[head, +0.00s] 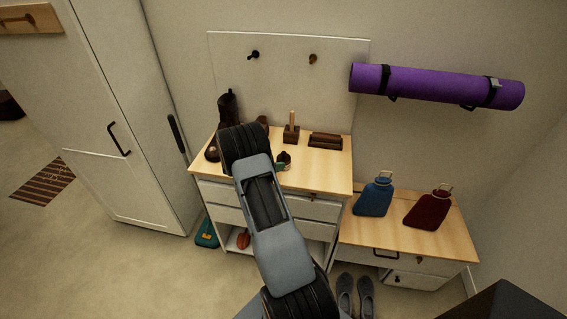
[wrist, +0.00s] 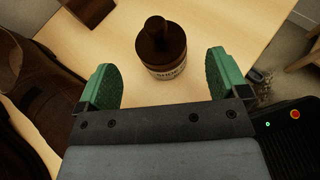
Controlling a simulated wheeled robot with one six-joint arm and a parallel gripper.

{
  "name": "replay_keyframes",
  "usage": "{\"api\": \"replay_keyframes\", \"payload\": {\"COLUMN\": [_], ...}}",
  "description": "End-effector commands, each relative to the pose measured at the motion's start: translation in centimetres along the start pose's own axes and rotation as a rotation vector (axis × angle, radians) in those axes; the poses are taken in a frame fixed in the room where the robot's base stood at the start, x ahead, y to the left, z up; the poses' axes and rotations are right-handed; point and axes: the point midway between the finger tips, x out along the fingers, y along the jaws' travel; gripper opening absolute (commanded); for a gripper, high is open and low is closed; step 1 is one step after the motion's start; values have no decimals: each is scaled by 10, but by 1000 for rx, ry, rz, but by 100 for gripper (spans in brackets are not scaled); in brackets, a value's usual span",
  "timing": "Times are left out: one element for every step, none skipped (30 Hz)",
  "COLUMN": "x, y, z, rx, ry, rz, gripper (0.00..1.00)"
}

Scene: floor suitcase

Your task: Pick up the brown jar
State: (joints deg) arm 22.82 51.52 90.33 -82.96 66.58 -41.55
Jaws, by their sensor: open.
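The brown jar (wrist: 162,45) stands upright on the light wood top in the wrist view. It has a dark round knob on top and a pale label with dark letters on its side. In the head view, a small dark jar (head: 285,156) shows just right of my arm. My gripper (wrist: 163,68) is open, with its two green-padded fingers spread to the left and right of the jar's near side. Nothing is between the pads except the view of the jar ahead. In the head view my arm hides most of the gripper; a bit of green shows beside the jar.
Brown boots (head: 228,106) stand at the left of the cabinet top (head: 335,180). A wooden-handled brush block (head: 291,135) and a dark brown box (head: 325,141) stand behind the jar.

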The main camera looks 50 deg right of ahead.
Motion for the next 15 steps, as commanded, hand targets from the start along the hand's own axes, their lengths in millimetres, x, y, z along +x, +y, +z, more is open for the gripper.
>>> {"api": "replay_keyframes", "payload": {"x": [2, 3, 6, 9, 12, 18, 22, 26, 32, 36, 40, 44, 47, 49, 51], "y": [0, 0, -1, -1, -1, -2, -2, -2, -2, -2, -2, -1, -1, -1, -1], "z": [0, 0, 0, 0, 1, 1, 1, 1, 1, 1, 0, 0, 0, 0, 0], "rx": [0, 0, 0, 0, 0, 0, 0, 0, 0, -1, -1, 0, 1, 1, 0], "ry": [0, 1, 1, 1, 1, 1, 0, 1, 1, 1, 1, 0, 0, 1, 1], "rz": [-1, -1, -2, -3, -4, -4, -4, -5, -5, -4, -4, -4, -4, -3, -3], "gripper": [93, 93, 93, 93, 93, 93, 93, 93, 93, 93, 93, 93, 93, 93, 93]}}
